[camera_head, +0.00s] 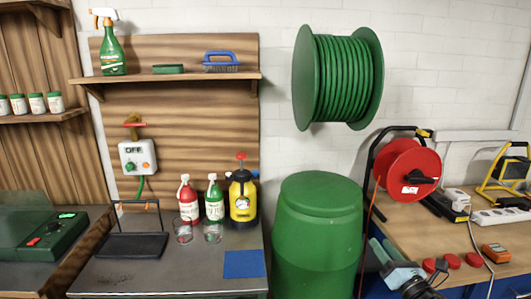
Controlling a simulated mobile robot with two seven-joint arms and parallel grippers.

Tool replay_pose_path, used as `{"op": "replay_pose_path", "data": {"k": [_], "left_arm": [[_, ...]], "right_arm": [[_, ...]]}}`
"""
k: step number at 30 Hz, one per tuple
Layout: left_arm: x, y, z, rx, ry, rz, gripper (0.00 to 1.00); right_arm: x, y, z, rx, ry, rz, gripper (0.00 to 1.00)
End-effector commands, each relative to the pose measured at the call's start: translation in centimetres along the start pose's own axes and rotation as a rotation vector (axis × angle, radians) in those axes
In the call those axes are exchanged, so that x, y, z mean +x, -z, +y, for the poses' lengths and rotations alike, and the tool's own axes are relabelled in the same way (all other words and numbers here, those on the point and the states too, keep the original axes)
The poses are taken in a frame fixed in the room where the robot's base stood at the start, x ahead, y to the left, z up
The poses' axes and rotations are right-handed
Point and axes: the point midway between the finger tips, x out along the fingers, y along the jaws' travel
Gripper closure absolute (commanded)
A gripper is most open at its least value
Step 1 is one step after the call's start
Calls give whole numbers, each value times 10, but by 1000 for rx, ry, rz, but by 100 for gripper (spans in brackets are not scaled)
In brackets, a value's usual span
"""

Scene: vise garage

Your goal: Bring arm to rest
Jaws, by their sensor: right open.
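My right gripper (383,250) is in the lower right of the head view, with its arm coming in from the bottom edge. Its two fingers are spread and point up and to the left, with nothing seen between them. It is in front of the gap between the green barrel (317,235) and the wooden workbench (440,236). My left gripper is not in view.
A red cable reel (408,170) stands on the workbench, with several red round caps to the right of my gripper. A metal table (185,284) at left holds bottles, glasses and a yellow sprayer (242,200). A green hose reel (338,78) hangs on the wall.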

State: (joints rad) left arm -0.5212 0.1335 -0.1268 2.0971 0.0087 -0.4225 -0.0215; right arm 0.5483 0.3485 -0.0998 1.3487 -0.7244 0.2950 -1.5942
Motion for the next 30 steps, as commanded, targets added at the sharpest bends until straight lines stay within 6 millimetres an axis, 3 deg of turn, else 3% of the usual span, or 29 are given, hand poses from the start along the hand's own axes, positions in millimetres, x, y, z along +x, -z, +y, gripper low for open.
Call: {"op": "replay_pose_path", "data": {"k": [10,18,29,30], "left_arm": [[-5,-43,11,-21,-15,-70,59],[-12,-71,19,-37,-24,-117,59],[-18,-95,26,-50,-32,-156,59],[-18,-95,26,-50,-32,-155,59]], "right_arm": [[-8,4,-52,936,250,-124,58],[-21,23,-84,1677,428,-303,58],[-36,50,-100,2274,577,-521,58],[-46,65,-97,2284,601,-514,58]]}}
